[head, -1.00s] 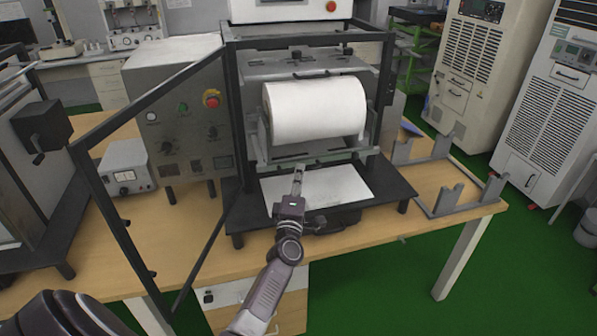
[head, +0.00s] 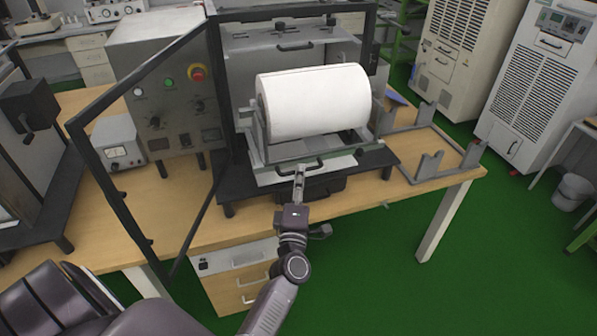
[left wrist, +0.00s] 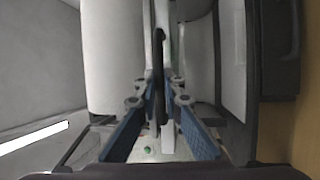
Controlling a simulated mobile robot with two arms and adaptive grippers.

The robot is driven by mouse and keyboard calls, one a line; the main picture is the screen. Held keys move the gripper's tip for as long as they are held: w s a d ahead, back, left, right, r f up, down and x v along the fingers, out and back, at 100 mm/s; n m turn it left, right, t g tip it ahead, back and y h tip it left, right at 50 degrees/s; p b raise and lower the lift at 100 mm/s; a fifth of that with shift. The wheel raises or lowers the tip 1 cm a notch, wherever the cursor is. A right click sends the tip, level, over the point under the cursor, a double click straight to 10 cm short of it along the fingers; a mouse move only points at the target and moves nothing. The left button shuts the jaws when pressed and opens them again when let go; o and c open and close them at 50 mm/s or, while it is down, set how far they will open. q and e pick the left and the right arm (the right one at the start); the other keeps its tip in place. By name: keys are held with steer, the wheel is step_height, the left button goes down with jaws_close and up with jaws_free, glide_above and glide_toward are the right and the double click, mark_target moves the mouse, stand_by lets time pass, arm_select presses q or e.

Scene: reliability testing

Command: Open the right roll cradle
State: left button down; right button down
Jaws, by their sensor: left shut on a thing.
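The right roll cradle (head: 265,150) is a grey frame on a tray, carrying a large white roll (head: 318,103). It stands out of the open machine, over the black base shelf. My left gripper (head: 299,178) is at the dark handle (head: 318,166) on the cradle's front rail and is shut on it. In the left wrist view the dark handle (left wrist: 160,50) runs between the blue-padded fingers of my left gripper (left wrist: 160,104), with the white roll (left wrist: 112,55) beside it. My right gripper is not in view.
A black-framed door (head: 98,178) stands open at the left of the machine. A control box with a red button (head: 197,72) is behind it. An empty grey cradle stand (head: 435,165) sits at the table's right end. Green floor (head: 400,270) is clear in front.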

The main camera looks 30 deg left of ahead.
arm_select(q)
steer(key=shift+d+f, duration=0.15)
steer(key=shift+f, duration=0.1)
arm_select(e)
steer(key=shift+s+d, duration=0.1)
arm_select(q)
steer(key=c, duration=2.3)
jaws_free()
steer(key=shift+o, duration=1.3)
steer(key=shift+s+d+r, duration=0.1)
steer(key=shift+s, duration=0.05)
steer(key=shift+r, duration=0.15)
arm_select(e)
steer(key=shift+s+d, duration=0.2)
arm_select(q)
steer(key=v, duration=1.2)
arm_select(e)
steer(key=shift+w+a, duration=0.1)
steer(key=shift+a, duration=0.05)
